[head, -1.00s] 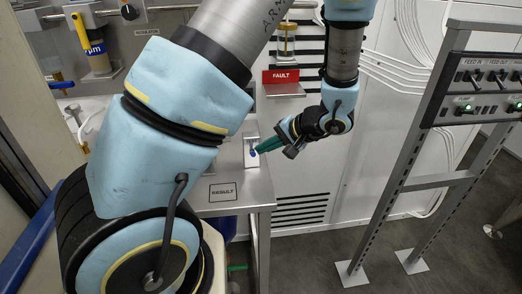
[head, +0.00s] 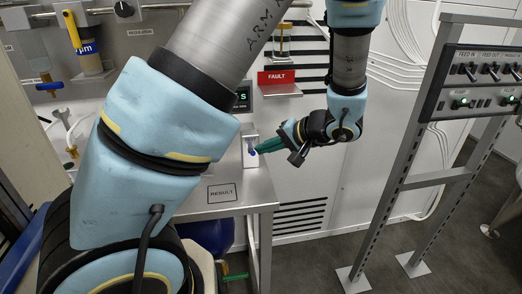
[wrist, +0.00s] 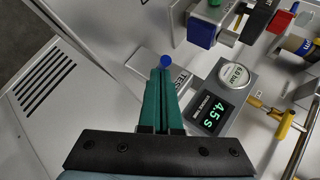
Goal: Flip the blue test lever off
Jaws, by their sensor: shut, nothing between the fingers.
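The blue test lever (head: 252,151) is a small blue-tipped knob on a light plate (head: 250,162) at the right end of the steel bench. It also shows in the wrist view as a round blue tip (wrist: 166,61), next to a label partly reading "TEST" (wrist: 183,78). My gripper (head: 260,149) has green fingers, shut and empty. In the wrist view the fingertips (wrist: 160,71) lie right at the blue tip; I cannot tell whether they touch it. The fingers hide the lever's lower part.
A red FAULT sign (head: 277,77) is above the bench. A RESULT label (head: 221,192) marks the bench top. A switch panel on a grey frame (head: 478,80) stands at right.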

